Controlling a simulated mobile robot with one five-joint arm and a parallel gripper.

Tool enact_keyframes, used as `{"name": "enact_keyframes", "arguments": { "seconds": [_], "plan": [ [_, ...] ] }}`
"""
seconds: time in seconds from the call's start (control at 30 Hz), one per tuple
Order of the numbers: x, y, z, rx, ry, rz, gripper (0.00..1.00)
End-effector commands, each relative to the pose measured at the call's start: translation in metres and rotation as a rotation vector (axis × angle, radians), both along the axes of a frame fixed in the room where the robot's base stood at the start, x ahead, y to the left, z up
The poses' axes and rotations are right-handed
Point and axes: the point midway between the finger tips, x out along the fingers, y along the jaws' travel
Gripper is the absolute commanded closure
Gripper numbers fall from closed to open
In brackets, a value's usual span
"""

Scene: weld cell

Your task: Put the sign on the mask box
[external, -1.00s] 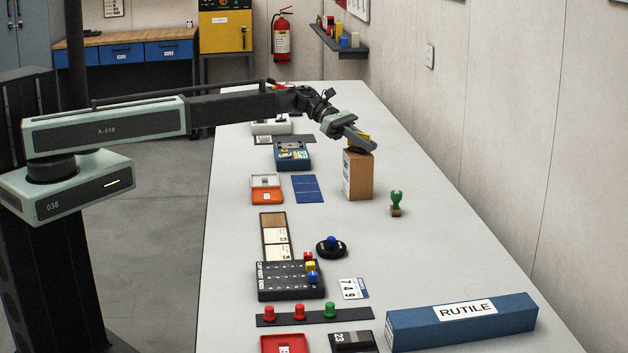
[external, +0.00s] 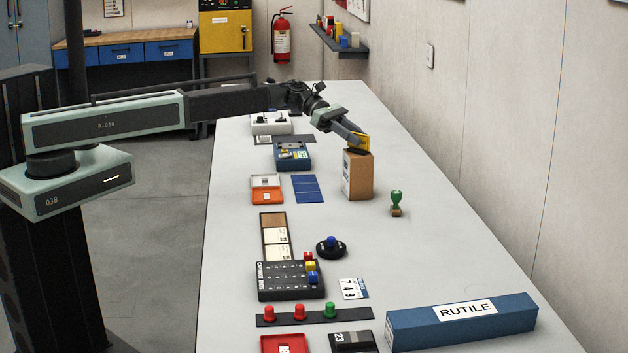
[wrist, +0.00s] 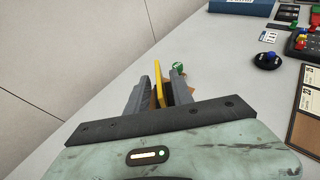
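The yellow sign (external: 360,141) stands on top of the brown mask box (external: 359,177), which sits upright on the bench. My gripper (external: 354,137) is just above the box's top, at the sign, reaching in from the left. In the wrist view the sign (wrist: 158,84) is a thin yellow plate between my two fingers (wrist: 159,92). The fingers are spread, with gaps beside the plate, so my gripper looks open around it. The box is mostly hidden behind my fingers there.
A green stamp (external: 397,202) stands right of the box. Left of it are a blue folded sheet (external: 307,188) and a blue case (external: 293,156). A long blue RUTILE box (external: 462,321) lies in front. The bench (external: 430,250) is bare between them.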

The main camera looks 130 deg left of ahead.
Motion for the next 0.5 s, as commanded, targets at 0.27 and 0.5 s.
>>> {"name": "enact_keyframes", "arguments": {
  "seconds": [0.27,0.5],
  "plan": [
    [-0.061,-0.001,0.029,0.0,-0.001,0.002,0.72],
    [-0.078,0.0,0.033,-0.001,-0.001,0.0,0.72]
  ]
}}
